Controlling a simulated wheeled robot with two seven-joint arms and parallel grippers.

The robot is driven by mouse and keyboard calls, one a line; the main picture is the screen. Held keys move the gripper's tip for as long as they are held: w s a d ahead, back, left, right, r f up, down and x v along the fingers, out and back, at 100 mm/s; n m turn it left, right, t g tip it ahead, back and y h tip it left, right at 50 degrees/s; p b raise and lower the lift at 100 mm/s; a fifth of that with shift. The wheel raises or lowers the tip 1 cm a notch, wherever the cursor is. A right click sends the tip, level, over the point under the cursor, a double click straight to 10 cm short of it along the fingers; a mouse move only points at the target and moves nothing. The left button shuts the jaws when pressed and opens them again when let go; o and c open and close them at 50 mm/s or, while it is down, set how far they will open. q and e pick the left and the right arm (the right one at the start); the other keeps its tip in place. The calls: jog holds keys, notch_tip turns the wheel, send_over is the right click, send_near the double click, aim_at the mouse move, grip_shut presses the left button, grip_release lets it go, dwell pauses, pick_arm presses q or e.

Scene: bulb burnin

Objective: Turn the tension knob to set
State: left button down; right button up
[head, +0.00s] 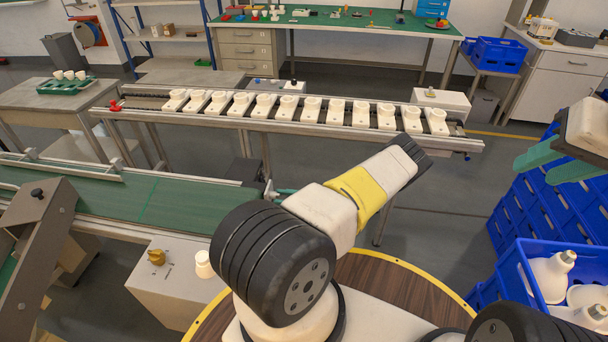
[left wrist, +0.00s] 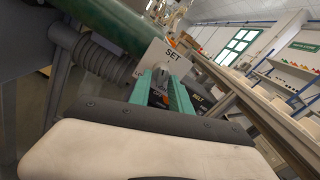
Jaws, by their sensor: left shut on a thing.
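The tension knob (left wrist: 159,84) is a small grey knob in the left wrist view, in front of a light plate (left wrist: 168,57) marked SET at its top. Other lettering on the plate is partly covered. My left gripper (left wrist: 160,92) has its two green fingers on either side of the knob and is shut on it. Which mark the knob points at I cannot tell. In the head view my left gripper (head: 284,191) shows only as a bit of green beside the green belt's end, behind my arm; the knob is hidden there. My right gripper (head: 545,164) is open and empty at the right.
The green belt (head: 170,205) runs at the left. A rail conveyor (head: 290,122) behind carries several white sockets. A blue crate (head: 530,270) holds bulbs below my right gripper.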

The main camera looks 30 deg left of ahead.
pick_arm(q)
jog(key=shift+s+d+m, duration=0.1)
jog(key=shift+m, duration=1.9)
jog(key=c, duration=1.2)
grip_release()
jog(key=v, duration=0.7)
jog(key=shift+d, duration=0.35)
